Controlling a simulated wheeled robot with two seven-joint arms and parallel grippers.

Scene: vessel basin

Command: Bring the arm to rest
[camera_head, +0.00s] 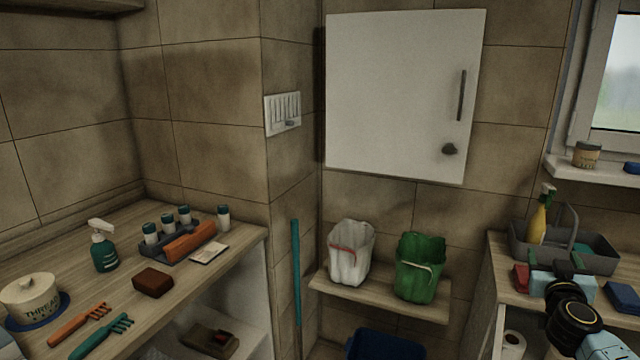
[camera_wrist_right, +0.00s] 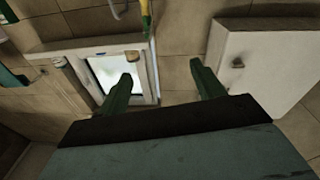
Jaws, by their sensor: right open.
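My right arm comes in from the bottom right in the head view. Its gripper (camera_head: 570,267) is in front of the right-hand counter, near the grey caddy (camera_head: 598,263). In the right wrist view my right gripper (camera_wrist_right: 163,86) shows two green fingers spread wide apart with nothing between them. Beyond the fingers are the wall, the window (camera_wrist_right: 112,75) and the white cabinet (camera_wrist_right: 262,62). My left arm and gripper are in neither view.
The left counter (camera_head: 215,262) holds a soap pump, bottles in a rack, a brown block and garden forks. A small shelf (camera_head: 380,297) carries a white bag and a green bag. The caddy holds a yellow spray bottle (camera_head: 540,220). A white wall cabinet (camera_head: 400,95) hangs above the shelf.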

